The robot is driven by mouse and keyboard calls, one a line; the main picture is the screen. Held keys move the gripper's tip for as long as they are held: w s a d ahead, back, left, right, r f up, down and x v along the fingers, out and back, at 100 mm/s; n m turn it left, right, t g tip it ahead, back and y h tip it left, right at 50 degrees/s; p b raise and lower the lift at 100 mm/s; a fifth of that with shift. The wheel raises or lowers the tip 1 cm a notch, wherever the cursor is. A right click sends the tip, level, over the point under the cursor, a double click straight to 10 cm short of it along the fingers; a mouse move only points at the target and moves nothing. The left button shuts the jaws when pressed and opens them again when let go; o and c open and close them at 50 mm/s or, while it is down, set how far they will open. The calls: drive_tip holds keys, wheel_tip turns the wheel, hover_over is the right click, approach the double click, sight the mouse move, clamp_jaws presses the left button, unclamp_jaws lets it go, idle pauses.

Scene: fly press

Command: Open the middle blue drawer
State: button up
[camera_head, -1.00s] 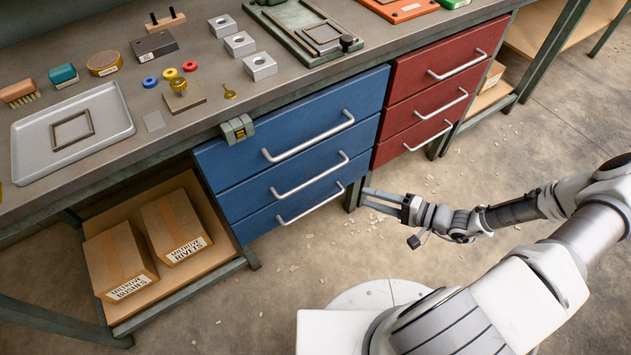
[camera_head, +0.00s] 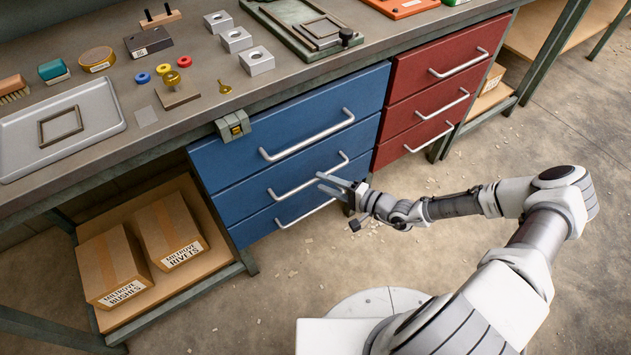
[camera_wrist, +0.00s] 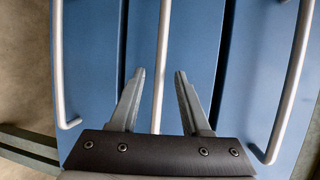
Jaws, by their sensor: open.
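The blue cabinet's middle drawer (camera_head: 240,202) is flush with the drawers above and below it. Its silver bar handle (camera_head: 292,190) runs across its front. My gripper (camera_head: 320,182) is open at the right part of this handle. In the wrist view my gripper (camera_wrist: 160,72) has one finger on each side of the middle handle (camera_wrist: 163,35), with gaps on both sides. The bar passes between the fingers, and its near end is hidden behind the gripper body. I cannot tell how deep the bar sits between them.
The top blue drawer's handle (camera_head: 305,138) and the bottom blue drawer's handle (camera_head: 300,216) lie close on either side. Red drawers (camera_head: 425,100) stand to the right. The workbench top (camera_head: 215,110) overhangs the drawers. Boxes (camera_head: 115,265) sit on a low shelf at left. The floor before the drawers is open.

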sight(316, 179)
drive_tip(key=shift+b+x, duration=0.3)
drive_tip(key=shift+x, duration=1.5)
clamp_jaws()
